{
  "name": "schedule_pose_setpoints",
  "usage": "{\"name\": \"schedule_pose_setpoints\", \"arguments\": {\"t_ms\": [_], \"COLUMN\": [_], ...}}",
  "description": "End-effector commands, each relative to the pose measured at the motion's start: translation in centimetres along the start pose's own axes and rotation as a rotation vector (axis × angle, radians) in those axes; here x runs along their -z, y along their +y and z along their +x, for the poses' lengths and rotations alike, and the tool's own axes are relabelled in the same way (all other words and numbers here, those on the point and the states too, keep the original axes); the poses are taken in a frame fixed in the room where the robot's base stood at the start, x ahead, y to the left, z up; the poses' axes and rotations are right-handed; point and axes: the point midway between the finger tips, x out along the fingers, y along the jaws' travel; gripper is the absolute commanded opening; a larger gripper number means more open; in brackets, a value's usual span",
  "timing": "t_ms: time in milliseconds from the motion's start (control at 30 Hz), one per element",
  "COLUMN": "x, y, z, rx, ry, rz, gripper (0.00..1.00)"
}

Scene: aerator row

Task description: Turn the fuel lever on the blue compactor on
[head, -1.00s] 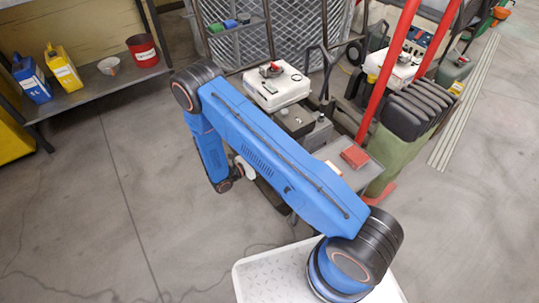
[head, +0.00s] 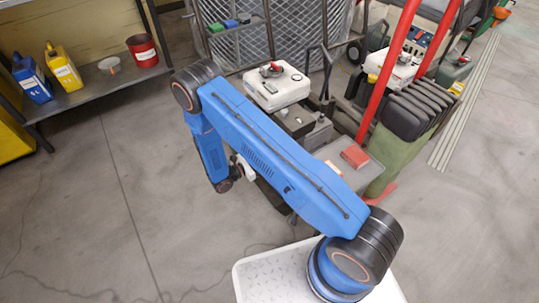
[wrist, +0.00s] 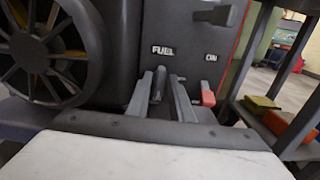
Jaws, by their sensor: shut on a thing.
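In the wrist view a dark grey engine housing (wrist: 118,60) carries a white FUEL label (wrist: 163,50) and a white ON label (wrist: 211,57) to its right. A dark grey lever (wrist: 158,84) stands below the FUEL label. My gripper (wrist: 163,92) is shut on this lever, one grey finger on each side. A red-tipped part (wrist: 207,95) is just right of the right finger, below ON. In the head view my arm hides the lever and much of the machine, and my fingers cannot be made out. No clearly blue compactor body shows.
A slotted recoil cover (wrist: 45,50) is left of the lever. In the head view a white-topped engine (head: 276,87), red bars (head: 388,75) and a red box (head: 354,156) crowd the area behind my arm. A shelf (head: 95,88) with containers stands left. Floor (head: 85,210) at left is clear.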

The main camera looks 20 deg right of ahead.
Motion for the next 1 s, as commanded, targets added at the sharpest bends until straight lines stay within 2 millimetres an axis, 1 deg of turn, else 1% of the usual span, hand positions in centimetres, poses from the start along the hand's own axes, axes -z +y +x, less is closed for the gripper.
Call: {"name": "schedule_pose_setpoints", "arguments": {"t_ms": [33,67,367,467,533,667,1000], "x": [0.1,0.1,0.0,0.0,0.0,0.0,0.0], "y": [0.0,0.0,0.0,0.0,0.0,0.1,0.1], "z": [-0.1,-0.1,-0.1,-0.5,-1.2,-3.3,-10.1], "rx": [-0.001,-0.001,-0.001,-0.001,-0.002,-0.003,-0.005], "ry": [0.001,0.001,0.0,0.0,0.0,0.001,0.0], "rz": [0.0,0.0,0.0,0.0,0.0,0.001,0.001], "gripper": [0.23,0.29,0.29,0.29,0.29,0.29,0.29]}}
